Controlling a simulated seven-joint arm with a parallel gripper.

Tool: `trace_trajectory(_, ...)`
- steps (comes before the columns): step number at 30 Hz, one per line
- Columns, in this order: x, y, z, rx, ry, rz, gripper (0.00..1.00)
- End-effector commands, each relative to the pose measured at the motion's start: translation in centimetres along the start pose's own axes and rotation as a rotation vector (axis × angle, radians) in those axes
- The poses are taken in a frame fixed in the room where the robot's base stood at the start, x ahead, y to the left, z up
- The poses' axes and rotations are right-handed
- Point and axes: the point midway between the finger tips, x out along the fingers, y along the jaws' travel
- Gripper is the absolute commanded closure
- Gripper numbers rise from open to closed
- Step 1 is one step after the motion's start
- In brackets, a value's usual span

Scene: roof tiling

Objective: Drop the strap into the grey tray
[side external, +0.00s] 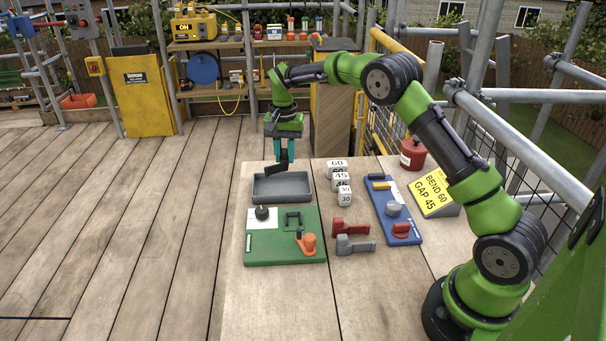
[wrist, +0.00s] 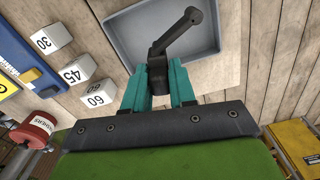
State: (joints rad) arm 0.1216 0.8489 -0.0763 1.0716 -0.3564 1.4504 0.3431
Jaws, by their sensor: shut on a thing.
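My gripper (side external: 283,148) is above the grey tray (side external: 284,190) at the back of the work table, pointing down. Its teal fingers (wrist: 160,84) are shut on the dark grey strap, a bent piece with a rounded end. The strap (wrist: 178,38) shows ahead of the fingertips in the wrist view. The strap also hangs below the fingers in the side view (side external: 281,166), at or just above the tray; the exact gap cannot be told. The tray's floor (wrist: 215,35) looks empty apart from the strap in front of it.
A green board (side external: 290,252) with a black knob and an orange part lies in front of the tray. White number blocks (side external: 342,182) stand to its right. Red and grey handles (side external: 351,227), a blue board (side external: 389,213) and a yellow sign (side external: 437,194) lie farther right.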

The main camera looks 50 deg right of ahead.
Motion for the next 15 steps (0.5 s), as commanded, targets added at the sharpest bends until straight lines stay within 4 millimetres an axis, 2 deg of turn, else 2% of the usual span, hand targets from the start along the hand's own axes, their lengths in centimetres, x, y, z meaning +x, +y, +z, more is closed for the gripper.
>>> trace_trajectory(5, 1.0, 0.1, -0.4, -0.001, -0.001, 0.001, 0.94)
trace_trajectory(15, 4.8, 0.0, -0.4, 0.000, -0.001, 0.001, 0.94)
